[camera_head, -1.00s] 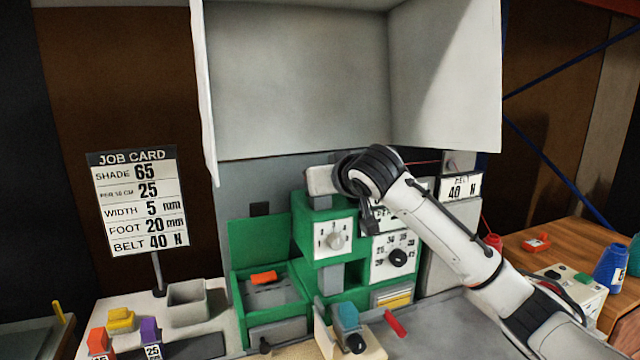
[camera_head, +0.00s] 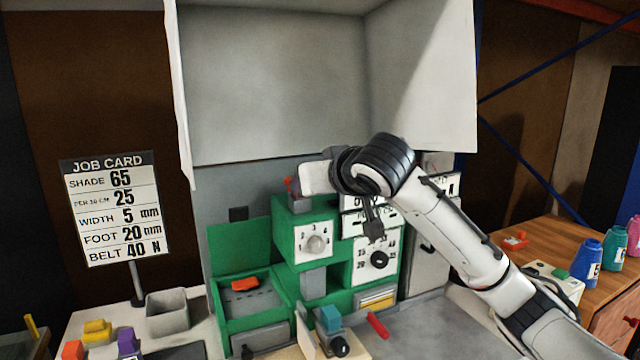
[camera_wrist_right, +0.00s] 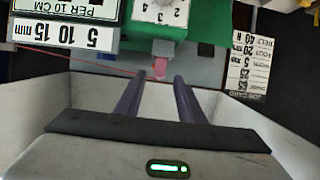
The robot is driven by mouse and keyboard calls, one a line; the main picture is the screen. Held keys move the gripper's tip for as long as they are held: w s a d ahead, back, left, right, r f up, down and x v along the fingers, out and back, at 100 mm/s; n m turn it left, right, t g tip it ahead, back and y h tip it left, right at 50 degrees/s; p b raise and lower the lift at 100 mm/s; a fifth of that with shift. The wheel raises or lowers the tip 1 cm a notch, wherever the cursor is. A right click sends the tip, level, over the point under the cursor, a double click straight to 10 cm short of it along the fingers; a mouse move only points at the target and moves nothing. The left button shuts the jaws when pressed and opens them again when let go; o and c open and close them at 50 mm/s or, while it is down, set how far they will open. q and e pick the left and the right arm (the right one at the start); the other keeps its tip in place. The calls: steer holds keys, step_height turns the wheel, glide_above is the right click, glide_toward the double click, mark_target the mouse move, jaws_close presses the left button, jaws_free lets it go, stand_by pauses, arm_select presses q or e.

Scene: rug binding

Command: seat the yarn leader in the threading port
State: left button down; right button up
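The yarn leader looks like a small red-pink block (camera_wrist_right: 162,74) in the right wrist view, just beyond and between my fingertips, against a grey block (camera_wrist_right: 178,57). In the head view the red piece (camera_head: 291,187) shows at the grey block (camera_head: 299,204) on top of the green machine (camera_head: 287,236). The grey block appears to be the threading port; how deep the leader sits cannot be told. My right gripper (camera_wrist_right: 160,76) is open, with visible gaps beside the leader. A thin red yarn (camera_wrist_right: 100,68) runs in from the left. My left gripper is not in view.
A job card (camera_head: 112,208) stands at left, beside a grey bin (camera_head: 168,312). Dials (camera_head: 314,241) face front on the machine. A grey hood (camera_head: 280,90) hangs above my arm. Bottles (camera_head: 586,262) stand on the wooden table at right.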

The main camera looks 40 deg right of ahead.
steer(key=v, duration=0.5)
steer(key=shift+f, duration=0.1)
stand_by(0.4)
